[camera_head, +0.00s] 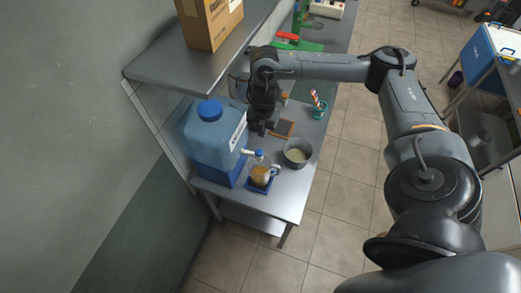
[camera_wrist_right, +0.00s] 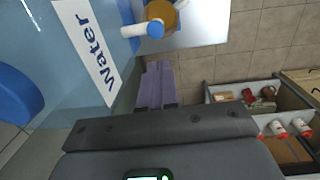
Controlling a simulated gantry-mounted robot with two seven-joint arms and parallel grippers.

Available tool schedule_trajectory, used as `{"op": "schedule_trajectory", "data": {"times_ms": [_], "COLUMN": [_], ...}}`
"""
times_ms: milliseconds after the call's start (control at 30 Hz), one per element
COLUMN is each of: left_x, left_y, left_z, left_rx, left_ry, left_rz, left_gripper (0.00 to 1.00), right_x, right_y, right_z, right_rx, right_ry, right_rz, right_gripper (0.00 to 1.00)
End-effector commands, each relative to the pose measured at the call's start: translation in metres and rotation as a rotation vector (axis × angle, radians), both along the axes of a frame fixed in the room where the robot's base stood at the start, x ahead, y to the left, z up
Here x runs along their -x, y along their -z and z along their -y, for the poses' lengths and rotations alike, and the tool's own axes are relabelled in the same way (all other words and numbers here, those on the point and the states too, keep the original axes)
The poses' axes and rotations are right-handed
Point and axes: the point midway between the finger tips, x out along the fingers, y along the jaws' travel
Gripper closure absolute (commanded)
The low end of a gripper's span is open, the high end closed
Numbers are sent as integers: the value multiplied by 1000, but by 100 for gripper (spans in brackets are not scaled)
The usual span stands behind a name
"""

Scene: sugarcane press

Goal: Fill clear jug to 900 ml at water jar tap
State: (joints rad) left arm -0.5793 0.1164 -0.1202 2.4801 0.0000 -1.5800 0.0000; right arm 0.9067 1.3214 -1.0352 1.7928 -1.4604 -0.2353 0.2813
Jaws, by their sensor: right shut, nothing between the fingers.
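The water jar (camera_head: 208,148), a translucent blue tank with a blue cap, stands on the metal table. Its white tap (camera_head: 250,152) with a blue knob points right; the tap also shows in the wrist view (camera_wrist_right: 140,29). The clear jug (camera_head: 260,174), amber-brown inside, stands below the tap on a small blue base (camera_head: 258,188). The water level and marks cannot be read. My right gripper (camera_head: 260,129) is shut and empty, behind the tap and beside the jar; its fingers (camera_wrist_right: 157,72) lie together in the wrist view, apart from the tap. My left gripper is out of view.
A grey pot (camera_head: 298,153) with pale contents stands right of the jug. A brown framed board (camera_head: 282,128) and a teal cup with striped sticks (camera_head: 318,106) lie behind. A shelf with a cardboard box (camera_head: 210,22) overhangs the jar. The table's front right is clear.

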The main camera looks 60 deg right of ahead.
Motion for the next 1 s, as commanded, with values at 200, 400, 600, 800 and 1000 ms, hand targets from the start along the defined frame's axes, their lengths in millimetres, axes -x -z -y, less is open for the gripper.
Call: {"op": "schedule_trajectory", "data": {"times_ms": [200, 400, 600, 800, 1000], "left_x": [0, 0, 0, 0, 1], "left_y": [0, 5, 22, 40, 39], "left_z": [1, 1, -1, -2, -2], "left_rx": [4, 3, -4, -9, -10], "left_ry": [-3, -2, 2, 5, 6], "left_rz": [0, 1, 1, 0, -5], "left_gripper": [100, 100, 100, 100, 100], "right_x": [0, 0, 0, -2, -4], "right_y": [0, 8, 34, 68, 95], "right_z": [-1, -1, 0, 1, 3], "right_rx": [-1, -1, -2, -3, -1], "right_ry": [-1, -1, 0, 0, 0], "right_rz": [0, -1, -3, -4, -5], "right_gripper": [100, 100, 100, 100, 100]}}
